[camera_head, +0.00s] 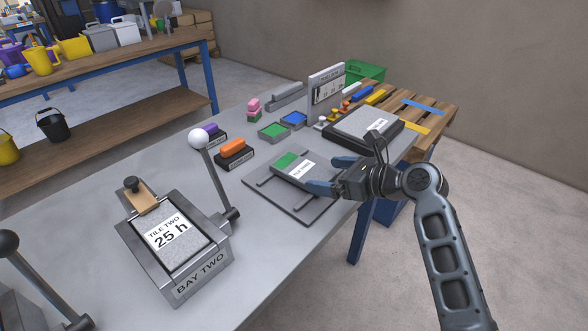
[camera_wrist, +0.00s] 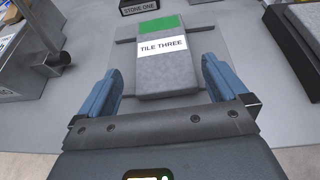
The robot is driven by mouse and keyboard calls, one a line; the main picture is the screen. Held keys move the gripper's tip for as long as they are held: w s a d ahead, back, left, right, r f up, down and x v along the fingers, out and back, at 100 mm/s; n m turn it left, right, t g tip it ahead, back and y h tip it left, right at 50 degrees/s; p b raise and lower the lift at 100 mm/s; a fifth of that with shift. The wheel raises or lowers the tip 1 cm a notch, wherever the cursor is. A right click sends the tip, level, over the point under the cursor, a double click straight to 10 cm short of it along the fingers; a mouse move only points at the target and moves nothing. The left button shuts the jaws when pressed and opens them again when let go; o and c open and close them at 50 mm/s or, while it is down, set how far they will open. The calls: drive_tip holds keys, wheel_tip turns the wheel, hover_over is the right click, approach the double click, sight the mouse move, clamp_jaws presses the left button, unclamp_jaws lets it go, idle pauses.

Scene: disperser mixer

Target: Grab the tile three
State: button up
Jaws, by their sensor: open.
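Tile three is a grey slab with a green end and a white label reading "TILE THREE"; it shows in the head view (camera_head: 297,170) and in the wrist view (camera_wrist: 163,72). It lies flat on a grey plate (camera_head: 277,200) with raised strips. My gripper (camera_head: 331,174) is open at the table's right edge, with its blue fingers around the tile's near end. In the wrist view the fingers (camera_wrist: 163,85) stand to the left and right of the tile, with gaps on both sides.
Bay two (camera_head: 200,275) holds tile two (camera_head: 171,238) at front left, with a white-knobbed lever (camera_head: 215,175) beside it. An orange block on a dark base (camera_head: 233,152) stands behind the plate. Another slab on a black base (camera_head: 362,127) lies right of the plate.

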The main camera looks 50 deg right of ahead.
sight(305, 170)
drive_tip(key=x, duration=0.7)
drive_tip(key=shift+d+r, duration=0.1)
drive_tip(key=shift+d, duration=0.05)
drive_tip(key=shift+r, duration=0.1)
drive_tip(key=c, duration=1.2)
